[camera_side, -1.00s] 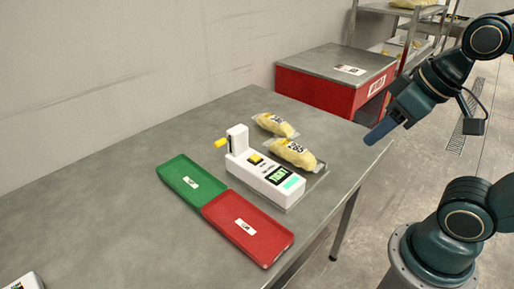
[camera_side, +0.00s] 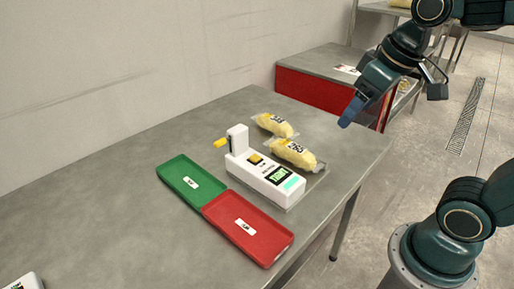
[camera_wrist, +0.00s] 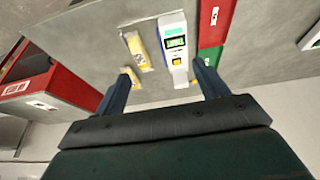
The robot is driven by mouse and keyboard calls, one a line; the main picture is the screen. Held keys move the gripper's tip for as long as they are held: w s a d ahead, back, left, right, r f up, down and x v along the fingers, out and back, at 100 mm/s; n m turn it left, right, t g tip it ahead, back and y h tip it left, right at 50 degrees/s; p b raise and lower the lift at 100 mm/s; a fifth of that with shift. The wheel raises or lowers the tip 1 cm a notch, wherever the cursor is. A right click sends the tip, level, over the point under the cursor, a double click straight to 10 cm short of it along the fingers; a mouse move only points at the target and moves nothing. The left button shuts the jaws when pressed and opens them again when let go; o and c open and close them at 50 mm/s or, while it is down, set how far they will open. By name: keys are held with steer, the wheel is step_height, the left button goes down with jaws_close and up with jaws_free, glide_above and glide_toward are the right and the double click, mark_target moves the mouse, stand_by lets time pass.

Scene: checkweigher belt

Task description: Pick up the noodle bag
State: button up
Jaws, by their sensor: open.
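Two clear bags of yellow noodles lie on the grey table. The nearer noodle bag (camera_side: 293,153) lies beside the white checkweigher (camera_side: 262,173), on or at its plate; it also shows in the wrist view (camera_wrist: 138,50). The farther noodle bag (camera_side: 273,125) lies behind it, towards the wall; in the wrist view this bag (camera_wrist: 131,77) is partly hidden by a finger. My gripper (camera_side: 346,121) is in the air to the right of both bags, apart from them. Its two fingers are spread and empty in the wrist view (camera_wrist: 163,75).
A green tray (camera_side: 190,171) and a red tray (camera_side: 218,209) lie in front of the checkweigher. A yellow handle (camera_side: 221,142) sticks out from the checkweigher's upright end. A red cabinet (camera_side: 315,88) stands behind the table. The table's left side is mostly clear.

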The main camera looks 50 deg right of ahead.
steer(key=w+d+f+g, duration=0.1)
steer(key=w+d, duration=0.1)
steer(key=w, duration=0.4)
steer(key=w+d+f+g, duration=0.1)
steer(key=w+d+f, duration=0.15)
steer(key=w, duration=0.45)
steer(key=g, duration=0.2)
glide_above(293, 146)
step_height(293, 146, down, 7)
steer(key=shift+s+f, duration=0.1)
steer(key=shift+f, duration=0.15)
steer(key=shift+f, duration=4.15)
steer(key=shift+f, duration=2.6)
